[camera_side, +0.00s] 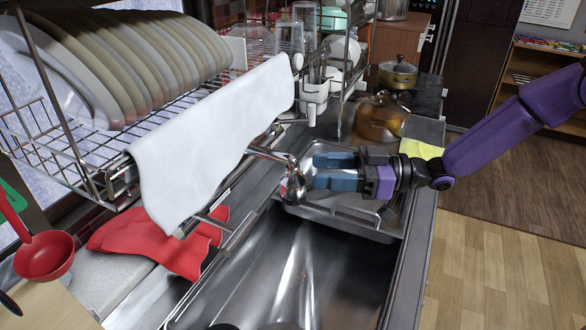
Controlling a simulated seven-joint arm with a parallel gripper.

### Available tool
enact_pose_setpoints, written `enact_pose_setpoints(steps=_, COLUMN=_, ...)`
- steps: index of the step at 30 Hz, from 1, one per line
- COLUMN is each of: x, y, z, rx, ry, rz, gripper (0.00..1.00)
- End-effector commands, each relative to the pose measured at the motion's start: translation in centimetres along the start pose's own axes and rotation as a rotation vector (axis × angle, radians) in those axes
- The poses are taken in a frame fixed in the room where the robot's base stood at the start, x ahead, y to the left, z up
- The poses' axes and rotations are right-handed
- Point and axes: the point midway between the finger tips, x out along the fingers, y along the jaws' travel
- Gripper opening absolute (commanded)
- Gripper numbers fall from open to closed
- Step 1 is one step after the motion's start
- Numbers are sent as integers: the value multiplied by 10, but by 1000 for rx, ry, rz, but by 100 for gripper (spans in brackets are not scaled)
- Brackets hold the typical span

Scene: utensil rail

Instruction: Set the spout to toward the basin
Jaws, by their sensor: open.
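The chrome spout (270,153) reaches out to the right from beside the hanging white cloth. Its rounded, downturned end (293,187) is near the far left corner of the basin, beside the metal tray. The steel basin (335,266) fills the lower middle. My gripper (316,171) comes in from the right with its blue fingers pointing left at the spout's end. The fingers are apart with nothing between them. They look just right of the spout's end; I cannot tell whether they touch it. The spout's base is partly hidden by the cloth and rail.
A white cloth (215,135) hangs from the dish rack (60,175) at the left. A metal tray (385,236) sits at the basin's far end under my gripper. A kettle (381,120) stands behind. A red cloth (165,242) and ladle (45,256) are at lower left.

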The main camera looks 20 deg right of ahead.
Motion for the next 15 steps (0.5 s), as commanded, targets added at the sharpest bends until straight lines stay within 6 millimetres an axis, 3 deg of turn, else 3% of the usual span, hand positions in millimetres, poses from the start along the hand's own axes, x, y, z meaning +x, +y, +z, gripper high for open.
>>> enact_pose_setpoints(steps=6, x=37, y=-1, z=0, rx=0, ry=1, rz=-2, gripper=51)
enact_pose_setpoints(steps=15, x=62, y=0, z=0, rx=0, ry=1, rz=0, gripper=51)
